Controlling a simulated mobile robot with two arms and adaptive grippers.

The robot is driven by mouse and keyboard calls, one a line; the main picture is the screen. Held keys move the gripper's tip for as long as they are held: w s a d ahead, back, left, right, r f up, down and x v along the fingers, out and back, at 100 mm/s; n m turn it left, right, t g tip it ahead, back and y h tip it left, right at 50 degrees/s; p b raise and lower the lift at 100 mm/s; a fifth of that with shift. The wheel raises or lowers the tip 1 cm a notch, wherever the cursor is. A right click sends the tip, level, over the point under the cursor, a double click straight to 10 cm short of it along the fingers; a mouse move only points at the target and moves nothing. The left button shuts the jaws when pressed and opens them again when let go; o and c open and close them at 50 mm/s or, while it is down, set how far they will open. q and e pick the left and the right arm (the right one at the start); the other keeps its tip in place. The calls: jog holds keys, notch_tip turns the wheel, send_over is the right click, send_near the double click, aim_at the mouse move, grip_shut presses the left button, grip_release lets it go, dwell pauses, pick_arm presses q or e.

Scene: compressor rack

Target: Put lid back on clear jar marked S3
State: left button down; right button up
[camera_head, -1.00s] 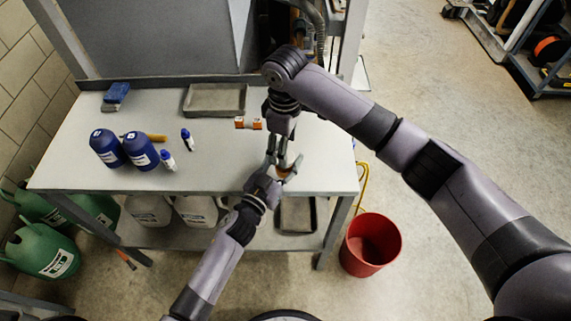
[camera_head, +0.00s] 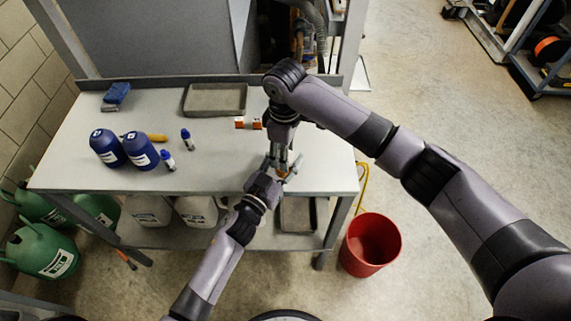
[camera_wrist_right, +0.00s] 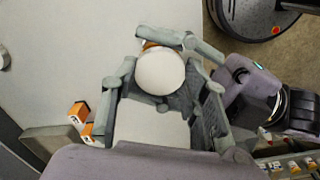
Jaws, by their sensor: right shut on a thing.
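My right gripper (camera_head: 281,163) is shut on a round white lid (camera_wrist_right: 160,72), seen from above between its fingers in the right wrist view. An orange-brown patch (camera_wrist_right: 150,45) shows at the lid's far edge, probably part of the jar. In the head view a bit of orange (camera_head: 283,174) shows between the two grippers. My left gripper (camera_head: 272,177) is just below the right one at the table's front edge. Its fingers are mostly hidden, so its grip is unclear. The S3 mark is not readable, and whether the lid touches the jar is hidden.
Small orange-and-white items (camera_head: 247,123) lie on the table (camera_head: 215,160) behind the grippers. A grey tray (camera_head: 215,99) is at the back. Blue bottles (camera_head: 140,150) and small vials stand left. A red bucket (camera_head: 371,245) is on the floor at right.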

jog(key=c, duration=0.6)
jog(key=m, duration=0.3)
jog(key=o, duration=1.3)
jog(key=shift+r, duration=2.3)
